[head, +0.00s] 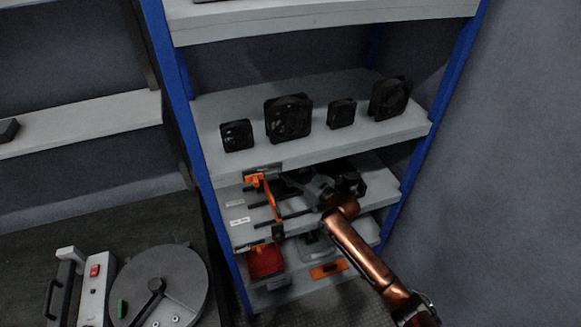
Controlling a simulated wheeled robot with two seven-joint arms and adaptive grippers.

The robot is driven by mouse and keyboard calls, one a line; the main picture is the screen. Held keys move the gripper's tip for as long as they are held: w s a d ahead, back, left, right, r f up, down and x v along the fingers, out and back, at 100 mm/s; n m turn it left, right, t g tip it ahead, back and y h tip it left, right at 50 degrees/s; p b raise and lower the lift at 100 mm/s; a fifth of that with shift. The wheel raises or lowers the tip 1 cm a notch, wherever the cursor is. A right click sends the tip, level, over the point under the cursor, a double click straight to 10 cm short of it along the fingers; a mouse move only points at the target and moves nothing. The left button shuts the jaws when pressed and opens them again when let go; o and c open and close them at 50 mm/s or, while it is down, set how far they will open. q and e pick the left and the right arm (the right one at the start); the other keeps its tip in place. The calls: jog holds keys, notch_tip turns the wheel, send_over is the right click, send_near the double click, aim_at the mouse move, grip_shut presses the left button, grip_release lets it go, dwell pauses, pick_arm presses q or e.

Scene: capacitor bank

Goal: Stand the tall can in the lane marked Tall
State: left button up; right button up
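My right arm comes in from the lower right, and its gripper (318,190) is over the shelf (232,232) with the lanes. The gripper is small and dark here, and I cannot tell whether its fingers are open or shut, or whether they hold anything. I cannot make out the tall can. Dark shapes lie around the gripper, with a black object (350,184) just right of it. Thin dark dividers (296,214) run back from the shelf's front. Small white labels (240,221) sit at the left front, too small to read. My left gripper is out of view.
Several black fans (288,118) stand on the shelf above. An orange-handled tool (266,190) is left of the gripper. A red bin (266,262) and an orange item (327,269) are on the bottom shelf. Blue posts (181,90) frame the rack. A round grey device (185,275) sits at the lower left.

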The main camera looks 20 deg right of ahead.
jog(key=shift+o, duration=0.4)
jog(key=shift+r, duration=0.1)
jog(key=shift+s+d, duration=0.1)
jog(key=p+v, duration=0.1)
jog(key=v, duration=1)
jog(key=shift+s+p, duration=0.35)
jog(key=shift+p, duration=0.05)
jog(key=shift+d, duration=0.15)
